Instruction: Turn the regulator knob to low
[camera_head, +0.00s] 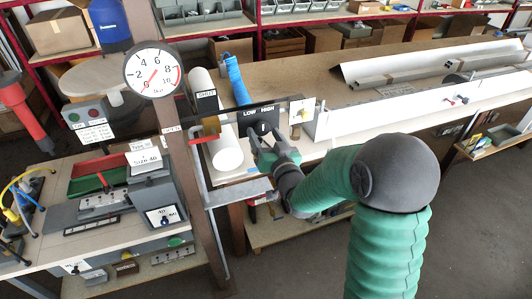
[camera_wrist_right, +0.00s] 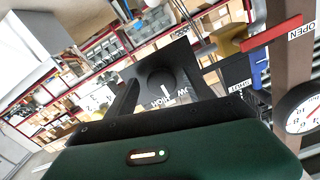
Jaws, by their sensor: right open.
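The black regulator panel (camera_head: 270,117) carries the words LOW and HIGH and stands beyond the post, above the table edge. Its dark round knob (camera_wrist_right: 160,78) faces my right wrist camera, with a white mark below it and the lettering upside down. My right gripper (camera_head: 262,146) is just in front of the panel in the head view. In the wrist view the right gripper (camera_wrist_right: 163,92) is open, with one dark finger to each side of the knob. Contact cannot be told. The knob's setting is hard to read. My left gripper is not in view.
A round pressure gauge (camera_head: 154,73) is on the brown post (camera_head: 190,150) left of the panel.

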